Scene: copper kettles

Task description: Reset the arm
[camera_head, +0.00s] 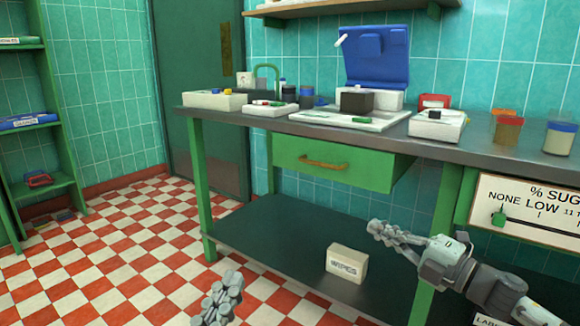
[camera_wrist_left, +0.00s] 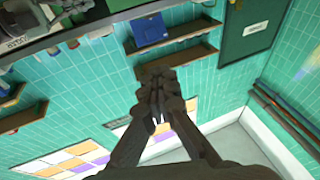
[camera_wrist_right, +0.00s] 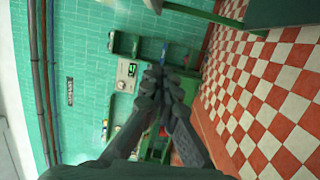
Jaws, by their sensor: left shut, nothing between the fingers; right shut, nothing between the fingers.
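My left gripper (camera_head: 232,283) is shut and empty, low at the bottom of the head view, in front of the workbench. Only its fingers show there. Its closed fingers also show in the left wrist view (camera_wrist_left: 160,80). My right gripper (camera_head: 378,230) is shut and empty in front of the bench's lower right part, pointing left in the head view. Its closed fingers also show in the right wrist view (camera_wrist_right: 156,76). Neither gripper appears to touch anything.
The workbench (camera_head: 387,149) has an open green drawer (camera_head: 330,166) and a lower shelf (camera_head: 270,240) with a WIPES box (camera_head: 345,263). Trays, jars and a blue case (camera_head: 377,55) stand on top. A green rack (camera_head: 45,90) is at left. The checkered floor (camera_head: 120,240) is largely clear.

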